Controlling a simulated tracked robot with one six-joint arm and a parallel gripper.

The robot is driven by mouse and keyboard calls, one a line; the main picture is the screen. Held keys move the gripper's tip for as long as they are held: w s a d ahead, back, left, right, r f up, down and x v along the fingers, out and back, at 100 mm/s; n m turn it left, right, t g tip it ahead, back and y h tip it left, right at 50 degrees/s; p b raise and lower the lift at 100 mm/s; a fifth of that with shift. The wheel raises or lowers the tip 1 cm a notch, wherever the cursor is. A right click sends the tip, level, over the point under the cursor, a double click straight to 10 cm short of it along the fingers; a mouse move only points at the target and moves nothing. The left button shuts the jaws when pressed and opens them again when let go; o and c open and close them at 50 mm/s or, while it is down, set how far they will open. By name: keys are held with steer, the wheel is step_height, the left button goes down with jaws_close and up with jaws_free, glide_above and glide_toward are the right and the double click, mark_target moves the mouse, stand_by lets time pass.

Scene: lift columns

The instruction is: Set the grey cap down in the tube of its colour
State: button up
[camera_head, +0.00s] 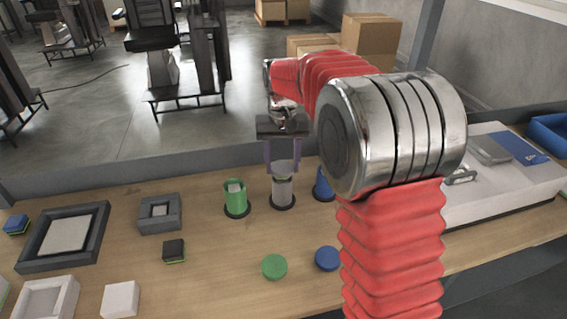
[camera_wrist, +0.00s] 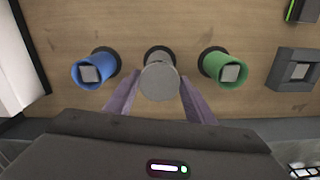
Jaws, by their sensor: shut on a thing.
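The grey cap (camera_head: 284,167) is between the fingers of my gripper (camera_head: 282,171), which is shut on it. The cap also shows in the wrist view as a round grey disc (camera_wrist: 160,82) between the two purple fingers. The grey tube (camera_head: 283,192) stands upright on a dark round base directly below the cap. The cap looks lined up over the tube and hides its mouth. I cannot tell whether the cap touches the rim or sits in it.
A green tube (camera_head: 236,197) stands to the left and a blue tube (camera_head: 323,186) to the right, each with a grey block inside. A green cap (camera_head: 274,266) and a blue cap (camera_head: 328,258) lie on the wooden table in front. Trays and blocks lie at left; a white case (camera_head: 500,190) is at right.

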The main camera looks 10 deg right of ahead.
steer(key=shift+f, duration=0.55)
stand_by(1.6)
steer(key=o, duration=1.2)
steer(key=shift+o, duration=0.2)
steer(key=shift+r, duration=3.5)
